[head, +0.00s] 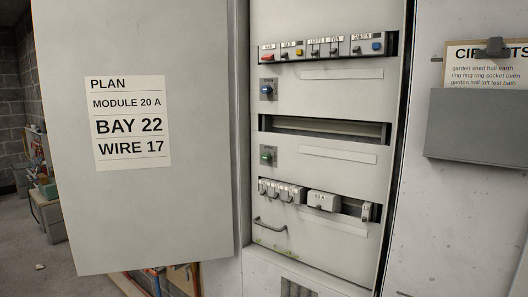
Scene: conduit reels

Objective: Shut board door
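The board door (160,215) is a large grey panel on the left of the head view. It stands wide open, and its right edge is beside the board. A white label (128,124) on it reads PLAN, MODULE 20 A, BAY 22, WIRE 17. The open board (330,95) shows a pale front with rows of switches. A grey handle (270,224) sits low on the board's front. Neither of my grippers is in the head view.
A grey holder (478,130) with a clipboard (490,62) hangs on the right. Cluttered shelving and bins (48,215) stand behind the door at the far left. Bare floor (40,255) shows there. Some orange and blue items are partly hidden below the door.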

